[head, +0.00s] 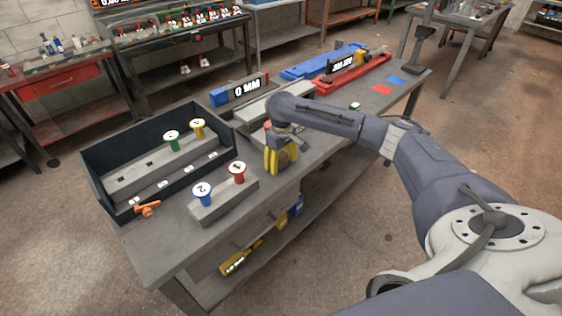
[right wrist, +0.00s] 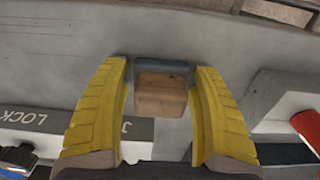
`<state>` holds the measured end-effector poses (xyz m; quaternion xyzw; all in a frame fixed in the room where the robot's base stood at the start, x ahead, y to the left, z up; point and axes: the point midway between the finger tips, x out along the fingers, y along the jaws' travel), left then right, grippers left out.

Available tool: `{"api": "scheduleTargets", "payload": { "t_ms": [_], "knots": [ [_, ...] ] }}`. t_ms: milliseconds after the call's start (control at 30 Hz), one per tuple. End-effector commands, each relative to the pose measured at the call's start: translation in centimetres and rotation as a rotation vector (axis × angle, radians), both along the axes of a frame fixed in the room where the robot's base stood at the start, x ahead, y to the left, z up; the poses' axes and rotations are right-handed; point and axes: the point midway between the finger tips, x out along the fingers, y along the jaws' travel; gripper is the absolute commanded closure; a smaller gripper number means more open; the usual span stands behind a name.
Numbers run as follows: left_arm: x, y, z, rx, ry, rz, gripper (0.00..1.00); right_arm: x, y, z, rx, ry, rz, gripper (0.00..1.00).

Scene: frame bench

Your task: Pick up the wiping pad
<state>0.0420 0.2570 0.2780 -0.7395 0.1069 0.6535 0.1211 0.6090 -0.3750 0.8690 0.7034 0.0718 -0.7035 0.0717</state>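The wiping pad (right wrist: 160,97) looks like a small wooden block with a blue-grey layer along its far edge. It lies on the grey bench top (head: 180,238) and shows between the yellow fingers in the right wrist view. My right gripper (right wrist: 161,72) is open, one finger on each side of the pad, with a narrow gap on both sides. In the head view my right gripper (head: 281,160) points down over the bench's middle, and I cannot make out the pad there. My left gripper is not in view.
A grey block with blue and red knobs (head: 225,200) stands close in front-left of the gripper. A dark open-topped box (head: 97,180) with green and yellow knobs is at left. A "0 MM" display (head: 246,87) stands behind. An orange piece (head: 147,208) lies near the box.

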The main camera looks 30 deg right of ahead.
Motion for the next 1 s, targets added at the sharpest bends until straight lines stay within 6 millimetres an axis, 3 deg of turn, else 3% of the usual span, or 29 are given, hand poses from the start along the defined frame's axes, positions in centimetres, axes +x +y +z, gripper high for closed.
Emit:
{"api": "scheduleTargets", "payload": {
  "t_ms": [33, 400, 767, 1000],
  "knots": [
    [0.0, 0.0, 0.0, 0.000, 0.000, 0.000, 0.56, 0.0, 0.0, 0.0, 0.000, 0.000, 0.000, 0.43],
    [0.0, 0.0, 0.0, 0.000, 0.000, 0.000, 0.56, 0.0, 0.0, 0.0, 0.000, 0.000, 0.000, 0.83],
    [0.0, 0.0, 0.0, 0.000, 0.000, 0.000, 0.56, 0.1, 0.0, 0.6, 0.000, -0.002, 0.000, 0.84],
    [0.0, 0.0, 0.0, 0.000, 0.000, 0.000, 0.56, 0.1, -0.1, 3.6, -0.001, -0.004, 0.001, 0.84]
  ]
}}
